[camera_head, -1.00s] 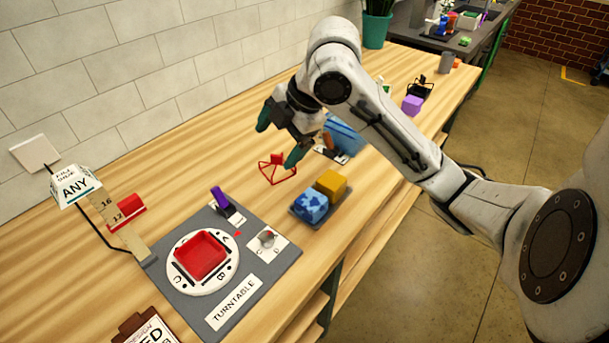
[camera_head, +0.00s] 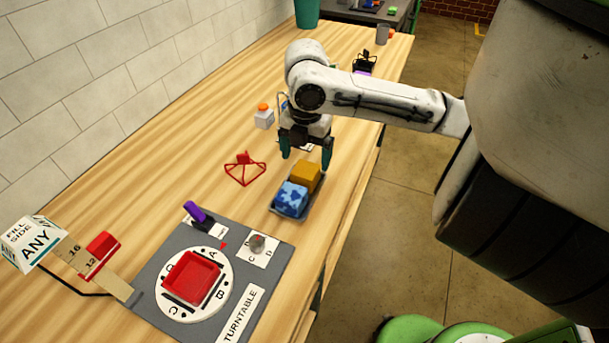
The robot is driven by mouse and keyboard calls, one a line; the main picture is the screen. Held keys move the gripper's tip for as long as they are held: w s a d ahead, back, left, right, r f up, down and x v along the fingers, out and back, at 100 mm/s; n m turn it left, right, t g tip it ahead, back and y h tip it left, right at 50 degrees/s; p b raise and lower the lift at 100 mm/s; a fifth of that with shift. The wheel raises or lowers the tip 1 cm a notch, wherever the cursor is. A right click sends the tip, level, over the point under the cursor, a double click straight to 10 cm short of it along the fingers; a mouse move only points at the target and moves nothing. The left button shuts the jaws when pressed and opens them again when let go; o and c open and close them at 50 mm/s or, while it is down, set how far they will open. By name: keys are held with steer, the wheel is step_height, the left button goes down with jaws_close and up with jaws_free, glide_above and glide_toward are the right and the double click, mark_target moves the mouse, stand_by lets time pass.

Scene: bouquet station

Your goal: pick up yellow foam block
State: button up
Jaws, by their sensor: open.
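The yellow foam block (camera_head: 305,175) sits at the far end of a small dark tray (camera_head: 308,210) on the wooden table. A blue patterned block (camera_head: 291,199) sits beside it, nearer the camera. My gripper (camera_head: 306,158) points down just behind and above the yellow block. Its two teal fingers are apart, one toward each side of the block, with nothing seen between them. I cannot tell the exact height of the fingertips over the block.
A red wire frame (camera_head: 245,172) stands left of the tray. A white bottle with an orange cap (camera_head: 264,117) stands behind it. The grey turntable board (camera_head: 255,226) with a red tray (camera_head: 192,279) lies in front. Bare table lies left of the wire frame.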

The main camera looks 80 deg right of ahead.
mark_target(305, 169)
steer(key=shift+d+f+p, duration=0.15)
steer(key=shift+f+p, duration=0.05)
steer(key=shift+f, duration=1.1)
steer(key=shift+d+f+p, duration=0.1)
steer(key=shift+f+p, duration=0.05)
steer(key=shift+f, duration=1.15)
steer(key=c, duration=1.2)
steer(key=shift+c, duration=0.2)
steer(key=shift+w+r, duration=0.1)
steer(key=shift+r, duration=0.05)
